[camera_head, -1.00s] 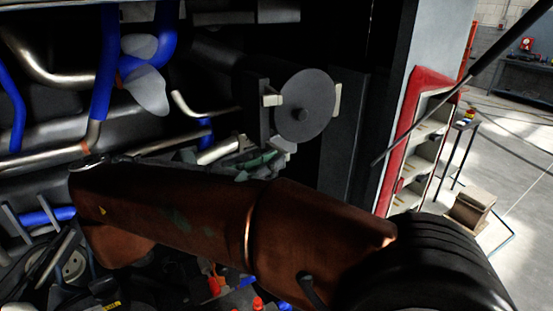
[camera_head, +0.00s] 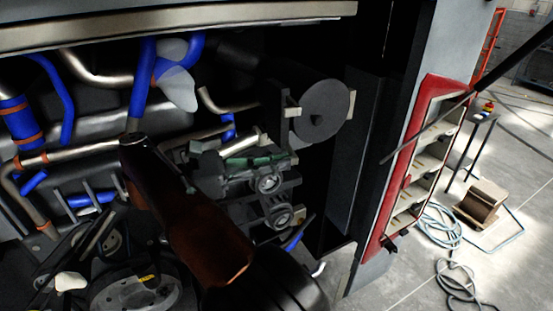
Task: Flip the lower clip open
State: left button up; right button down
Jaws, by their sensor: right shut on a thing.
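A dark grey round cover (camera_head: 325,110) stands at the upper middle of the engine bay. A pale clip (camera_head: 291,112) sits at its left edge and another pale clip (camera_head: 351,104) at its right edge. I cannot tell which is the lower clip or whether either is open. My brown right arm (camera_head: 195,215) rises from the bottom middle toward the upper left, below and left of the cover. Little of my right gripper can be made out around the arm. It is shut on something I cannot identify. My left gripper is not in view.
Blue hoses (camera_head: 141,80) and metal pipes (camera_head: 85,122) fill the left. A grey unit with round fittings (camera_head: 268,184) lies below the cover. A red-framed shelf (camera_head: 380,205) stands right of the bay. A box (camera_head: 481,200) and coiled hose (camera_head: 440,225) lie on the floor.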

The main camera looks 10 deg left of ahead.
jog(key=shift+f, duration=0.2)
jog(key=c, duration=2)
grip_release()
jog(key=shift+r, duration=0.1)
jog(key=shift+c, duration=0.2)
jog(key=shift+r, duration=0.15)
notch_tip(320, 180, up, 10)
